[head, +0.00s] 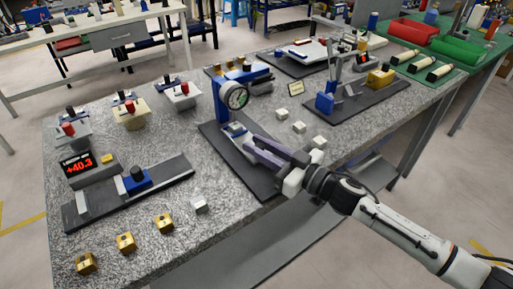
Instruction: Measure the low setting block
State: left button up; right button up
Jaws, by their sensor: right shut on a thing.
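A dial gauge (235,97) with a white round face hangs on a blue stand (221,96) over a dark base plate (218,137). My right gripper (248,144) has long purple-grey fingers and reaches in from the right, low beside the foot of the gauge stand. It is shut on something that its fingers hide. Small pale grey blocks stand in a row right of the gauge, one of them here (298,127). Another grey block (200,205) stands at the front. I cannot tell which block is the low setting block. My left gripper is not in view.
A red display (78,165) reads +40.3 behind a dark rail with a blue slide (136,179). Brass blocks (125,241) line the front left. A blue fixture (325,103) stands on a dark plate at the right. The speckled front middle is partly clear.

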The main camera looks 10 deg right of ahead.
jog(key=o, duration=0.9)
jog(key=shift+w, duration=0.15)
jog(key=v, duration=0.9)
jog(key=shift+b, duration=0.4)
jog(key=shift+s+d+r, duration=0.1)
jog(key=shift+s+d, duration=0.3)
jog(key=shift+s, duration=0.15)
